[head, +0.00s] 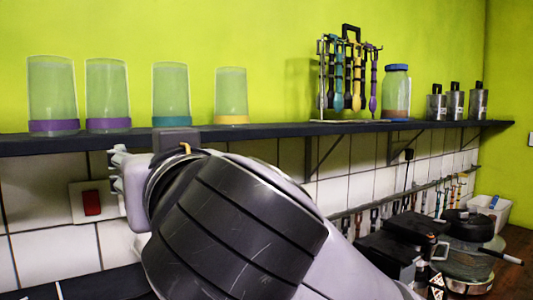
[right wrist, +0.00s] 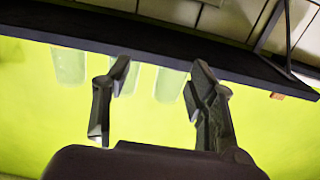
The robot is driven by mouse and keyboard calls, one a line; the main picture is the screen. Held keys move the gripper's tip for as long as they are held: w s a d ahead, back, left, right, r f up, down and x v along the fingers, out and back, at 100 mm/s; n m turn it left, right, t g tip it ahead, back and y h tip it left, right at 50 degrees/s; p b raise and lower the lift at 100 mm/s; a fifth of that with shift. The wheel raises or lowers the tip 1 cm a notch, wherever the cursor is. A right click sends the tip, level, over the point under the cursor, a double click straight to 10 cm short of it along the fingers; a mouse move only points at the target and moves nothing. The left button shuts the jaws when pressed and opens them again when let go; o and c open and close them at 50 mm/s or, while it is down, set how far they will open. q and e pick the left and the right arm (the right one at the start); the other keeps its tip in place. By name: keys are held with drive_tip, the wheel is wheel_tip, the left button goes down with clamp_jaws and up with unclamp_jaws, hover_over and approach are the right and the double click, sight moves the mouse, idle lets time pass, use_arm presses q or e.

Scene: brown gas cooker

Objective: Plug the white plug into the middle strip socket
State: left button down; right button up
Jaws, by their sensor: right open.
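I cannot make out the white plug or the strip socket in either view. My right arm fills the lower middle of the head view, and its gripper fingers are hidden there behind the wrist. In the right wrist view my right gripper (right wrist: 160,68) is open, with nothing between its fingers. That view shows the room upside down, with the fingers in front of the green wall and the shelf edge. My left gripper is in neither view.
A dark shelf (head: 285,132) with several glasses (head: 106,90), a utensil rack (head: 346,75) and a jar (head: 396,95) runs along the wall. Below it are a red switch (head: 92,202), hanging tools and, at right, dark pots (head: 470,226) and a white bin (head: 492,208).

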drive_tip(key=w+d, duration=0.5)
drive_tip(key=d, duration=0.4)
drive_tip(key=shift+w+d+p, duration=0.15)
drive_tip(key=shift+w+p, duration=0.15)
drive_tip(key=shift+w, duration=0.05)
